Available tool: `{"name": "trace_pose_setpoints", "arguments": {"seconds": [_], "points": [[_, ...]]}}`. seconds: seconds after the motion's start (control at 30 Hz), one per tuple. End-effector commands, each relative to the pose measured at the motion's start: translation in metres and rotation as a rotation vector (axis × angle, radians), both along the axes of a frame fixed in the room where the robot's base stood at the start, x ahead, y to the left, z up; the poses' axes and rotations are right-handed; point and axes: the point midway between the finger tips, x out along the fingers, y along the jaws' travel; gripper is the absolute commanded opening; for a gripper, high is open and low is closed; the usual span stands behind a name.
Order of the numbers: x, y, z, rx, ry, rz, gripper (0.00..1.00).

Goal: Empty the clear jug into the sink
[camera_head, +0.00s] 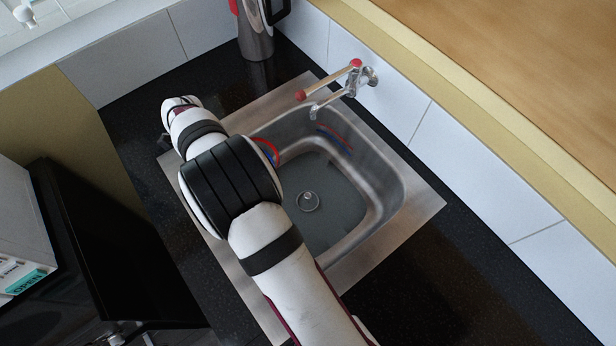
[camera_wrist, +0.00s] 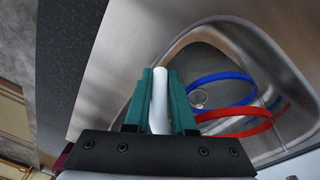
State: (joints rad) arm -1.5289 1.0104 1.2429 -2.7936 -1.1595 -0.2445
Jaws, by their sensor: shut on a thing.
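My gripper (camera_wrist: 162,76) has teal fingers shut on a pale upright handle (camera_wrist: 159,105) between them. Beside the handle, a red band (camera_wrist: 240,133) and a blue band (camera_wrist: 222,76) curve over the sink basin. They look like bands on the clear jug, whose body is nearly invisible. In the head view my arm hides the gripper and most of the jug; a red arc (camera_head: 269,149) shows at its right edge. The steel sink (camera_head: 415,212) has a round drain (camera_head: 307,201). I cannot tell the jug's contents or exact tilt.
A tap (camera_head: 338,85) with red-ended parts reaches from the tiled wall over the sink's far side. A steel kettle-like vessel (camera_head: 256,40) stands at the back. The dark counter (camera_head: 440,290) is clear at the front right.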

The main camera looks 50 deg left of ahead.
Motion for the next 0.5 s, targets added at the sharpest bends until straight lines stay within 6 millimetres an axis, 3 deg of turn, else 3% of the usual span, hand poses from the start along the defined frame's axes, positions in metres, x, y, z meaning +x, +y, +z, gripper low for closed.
{"name": "trace_pose_setpoints", "arguments": {"seconds": [0.17,0.5], "points": [[-0.0059,0.0089,0.0098,-0.114,-0.101,-0.008,0.0],[-0.0083,0.0126,0.0061,-0.235,-0.204,-0.025,0.0]]}}
